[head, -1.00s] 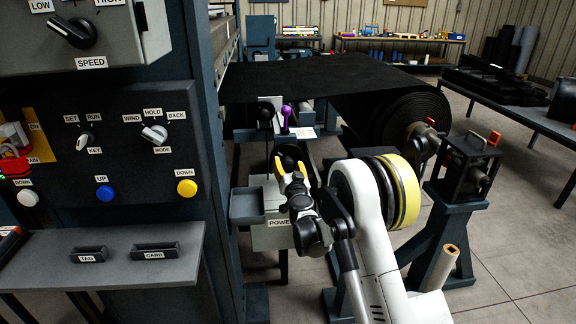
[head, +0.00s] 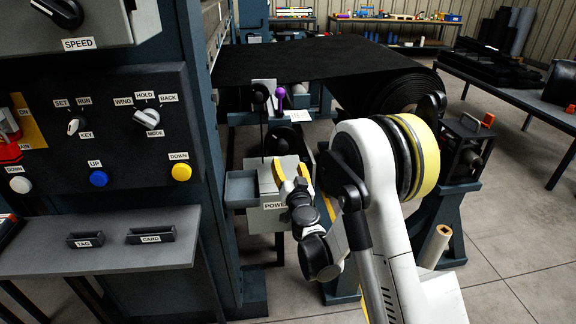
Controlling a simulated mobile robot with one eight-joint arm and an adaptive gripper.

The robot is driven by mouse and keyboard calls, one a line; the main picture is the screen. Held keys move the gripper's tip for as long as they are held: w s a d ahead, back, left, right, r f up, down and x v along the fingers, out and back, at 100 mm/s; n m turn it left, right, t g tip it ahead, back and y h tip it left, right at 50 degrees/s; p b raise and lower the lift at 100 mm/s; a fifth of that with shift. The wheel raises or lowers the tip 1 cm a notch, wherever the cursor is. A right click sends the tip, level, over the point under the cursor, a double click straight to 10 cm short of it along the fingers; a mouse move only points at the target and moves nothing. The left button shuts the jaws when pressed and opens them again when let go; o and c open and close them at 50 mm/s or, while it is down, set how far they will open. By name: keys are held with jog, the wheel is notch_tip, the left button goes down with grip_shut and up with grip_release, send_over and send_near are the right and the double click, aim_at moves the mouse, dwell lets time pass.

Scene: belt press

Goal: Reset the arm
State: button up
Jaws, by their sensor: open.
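My gripper (head: 291,175) is in the middle of the head view, with its two yellow fingers spread apart and nothing between them. It is in front of the grey POWER box (head: 268,212) and hides part of it. I cannot tell whether it touches the box. My white arm with a yellow ring comes up from the lower right and bends down to the gripper.
The control panel (head: 105,195) with knobs and buttons stands at the left, above a grey shelf (head: 110,250). Behind my gripper are a purple-knobbed lever (head: 280,97) and the black belt (head: 300,62) with its roll.

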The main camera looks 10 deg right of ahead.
jog(key=s+d+r+m+g+h, duration=0.2)
jog(key=s+d+r+g+h, duration=0.25)
jog(key=s+d+r, duration=0.8)
jog(key=s+a+f+n+g+y, duration=0.1)
jog(key=s+f+g, duration=0.1)
jog(key=s, duration=0.7)
jog(key=s+a+f+n+g+y, duration=0.1)
jog(key=s+a+f+n+g, duration=0.1)
jog(key=s, duration=0.8)
jog(key=s+a+f+n+g+y, duration=0.2)
jog(key=s, duration=0.7)
jog(key=shift+s+f, duration=0.35)
jog(key=shift+f, duration=0.05)
